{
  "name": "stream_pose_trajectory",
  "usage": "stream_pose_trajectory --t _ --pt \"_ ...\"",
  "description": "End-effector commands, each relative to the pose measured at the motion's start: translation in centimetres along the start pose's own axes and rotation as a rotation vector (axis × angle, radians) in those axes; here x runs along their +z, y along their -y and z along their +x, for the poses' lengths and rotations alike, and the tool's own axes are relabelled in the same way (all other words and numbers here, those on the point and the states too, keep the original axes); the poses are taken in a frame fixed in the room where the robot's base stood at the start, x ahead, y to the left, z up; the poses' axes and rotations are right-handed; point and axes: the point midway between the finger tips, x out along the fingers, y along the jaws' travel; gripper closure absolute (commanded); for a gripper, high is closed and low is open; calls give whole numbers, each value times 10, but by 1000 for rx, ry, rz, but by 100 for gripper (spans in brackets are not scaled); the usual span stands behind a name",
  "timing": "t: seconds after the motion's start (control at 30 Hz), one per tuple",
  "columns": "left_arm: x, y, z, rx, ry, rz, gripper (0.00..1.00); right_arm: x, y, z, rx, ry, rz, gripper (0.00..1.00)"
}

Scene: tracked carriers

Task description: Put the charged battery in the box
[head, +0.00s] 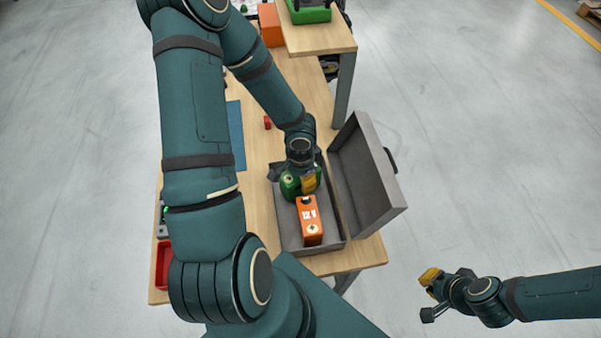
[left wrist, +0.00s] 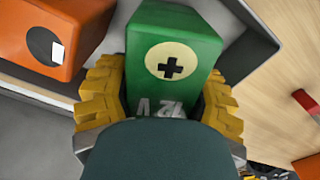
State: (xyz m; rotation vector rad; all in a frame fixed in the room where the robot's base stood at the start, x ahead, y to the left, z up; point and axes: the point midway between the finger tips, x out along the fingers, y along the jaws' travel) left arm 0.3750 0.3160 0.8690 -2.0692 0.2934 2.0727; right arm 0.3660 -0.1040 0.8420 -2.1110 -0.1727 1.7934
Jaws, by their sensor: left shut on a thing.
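A green battery (left wrist: 172,30) with a cream disc and a black plus sign is between the yellow fingers of my left gripper (left wrist: 165,105), which is shut on it. In the head view the green battery (head: 289,188) is at the far part of the open grey box (head: 291,240), partly hidden by the left gripper (head: 305,180). I cannot tell whether it touches the box floor. An orange battery (head: 309,222) marked 12 V stands in the box beside it. My right gripper (head: 432,287) is off the table at the lower right, its opening unclear.
The box's lid (head: 365,180) stands open on the right side. A red tray (head: 162,265) and a small red object (head: 267,122) are on the wooden table (head: 262,215). A raised shelf (head: 318,38) at the back holds a green item (head: 309,13).

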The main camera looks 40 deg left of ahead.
Motion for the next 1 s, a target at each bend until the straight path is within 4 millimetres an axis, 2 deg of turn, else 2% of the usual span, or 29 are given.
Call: stream_pose_trajectory --t 0.1,0.57,0.6,0.63,1.0 --pt "-1 0 8 -1 -3 1 90 0 -1 3 1 0 0 100" --pt "-1 0 11 -2 -3 1 90 1 -2 7 1 1 -1 100" --pt "0 0 11 0 -1 0 33 1 -2 6 1 1 -1 100" --pt "0 0 10 0 -1 0 28 1 -2 6 1 1 -1 100" --pt "0 0 8 0 -1 1 28 0 -1 3 0 0 -1 100"
